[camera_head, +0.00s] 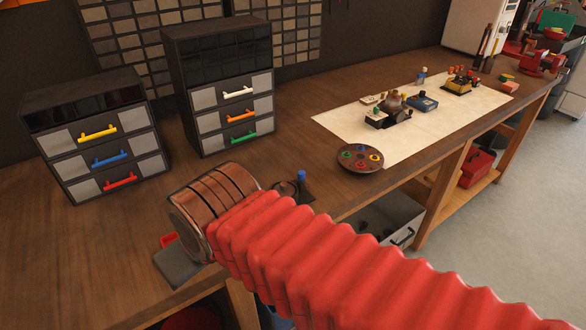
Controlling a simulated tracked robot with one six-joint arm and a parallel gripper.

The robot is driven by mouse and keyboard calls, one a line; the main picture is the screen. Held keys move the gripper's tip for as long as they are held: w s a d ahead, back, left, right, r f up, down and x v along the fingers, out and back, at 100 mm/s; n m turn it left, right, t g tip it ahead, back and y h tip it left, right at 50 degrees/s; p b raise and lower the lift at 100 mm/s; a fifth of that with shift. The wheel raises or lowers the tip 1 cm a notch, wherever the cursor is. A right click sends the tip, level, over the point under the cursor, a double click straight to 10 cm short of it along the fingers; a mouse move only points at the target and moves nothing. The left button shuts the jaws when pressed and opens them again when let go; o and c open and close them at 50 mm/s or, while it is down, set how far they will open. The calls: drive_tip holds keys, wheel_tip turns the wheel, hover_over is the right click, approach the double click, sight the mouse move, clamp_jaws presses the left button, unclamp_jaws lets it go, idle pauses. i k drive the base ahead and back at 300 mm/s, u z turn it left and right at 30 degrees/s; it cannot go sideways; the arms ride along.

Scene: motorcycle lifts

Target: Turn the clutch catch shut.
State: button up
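No part in view can be surely told as the clutch catch. A small dark fixture with a blue knob (301,177) stands on the bench, just behind my arm. Its lower part is partly hidden by my red ribbed arm sleeve. My arm comes in from the lower right and ends in a brown banded cylinder over the bench's front edge. My gripper's fingers do not show; the arm hides whatever is below it.
Two drawer cabinets (97,143) (222,84) stand at the back left. A grey block (178,268) lies near the front edge. The bench (60,250) is bare at left.

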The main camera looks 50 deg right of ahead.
sight(302, 174)
drive_tip(key=u, duration=0.05)
drive_tip(key=k, duration=1.1)
drive_tip(key=z, duration=0.35)
drive_tip(key=i, duration=1)
drive_tip(key=z, duration=0.05)
